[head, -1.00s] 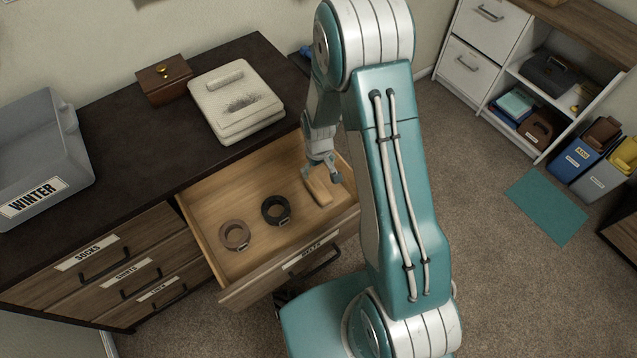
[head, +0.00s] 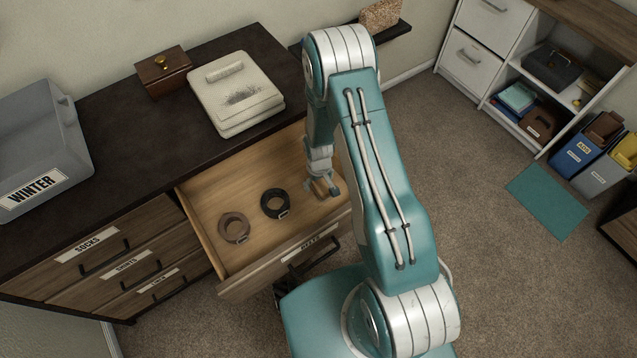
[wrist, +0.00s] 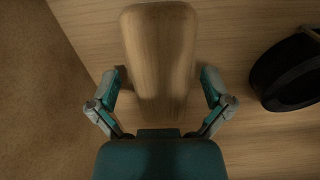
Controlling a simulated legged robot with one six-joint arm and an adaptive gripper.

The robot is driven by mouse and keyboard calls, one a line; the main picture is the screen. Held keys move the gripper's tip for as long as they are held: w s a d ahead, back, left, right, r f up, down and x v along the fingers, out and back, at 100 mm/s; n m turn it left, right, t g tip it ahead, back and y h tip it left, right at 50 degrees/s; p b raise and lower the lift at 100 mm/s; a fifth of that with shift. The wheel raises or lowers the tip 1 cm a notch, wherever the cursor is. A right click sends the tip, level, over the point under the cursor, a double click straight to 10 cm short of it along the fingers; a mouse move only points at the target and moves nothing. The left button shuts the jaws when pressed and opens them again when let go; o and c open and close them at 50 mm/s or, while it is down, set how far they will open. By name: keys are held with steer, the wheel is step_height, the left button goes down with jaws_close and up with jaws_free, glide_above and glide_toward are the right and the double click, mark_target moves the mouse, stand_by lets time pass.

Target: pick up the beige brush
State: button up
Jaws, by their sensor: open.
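The beige brush (wrist: 159,50) shows in the wrist view as a rounded, wood-coloured block lying in the open drawer (head: 210,190). My gripper (wrist: 160,88) is open, with one finger on each side of the brush's near part. Gaps show between the fingers and the brush's sides, and nothing is held. In the head view, my gripper (head: 323,190) is low in the right part of the drawer and mostly covers the brush. The brush's underside is hidden.
A black rolled belt (head: 275,204) lies left of my gripper, and a brown rolled belt (head: 234,228) lies farther left. The drawer's front wall (head: 290,255) is close by. A cream pad (head: 236,92), a small brown chest (head: 163,72) and a grey bin (head: 40,140) stand on the dresser top.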

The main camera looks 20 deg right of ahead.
steer(key=shift+a+f, duration=0.1)
steer(key=shift+f, duration=0.35)
steer(key=c, duration=1.2)
steer(key=shift+c, duration=0.2)
steer(key=shift+r, duration=0.1)
step_height(320, 180, up, 10)
steer(key=shift+f, duration=0.1)
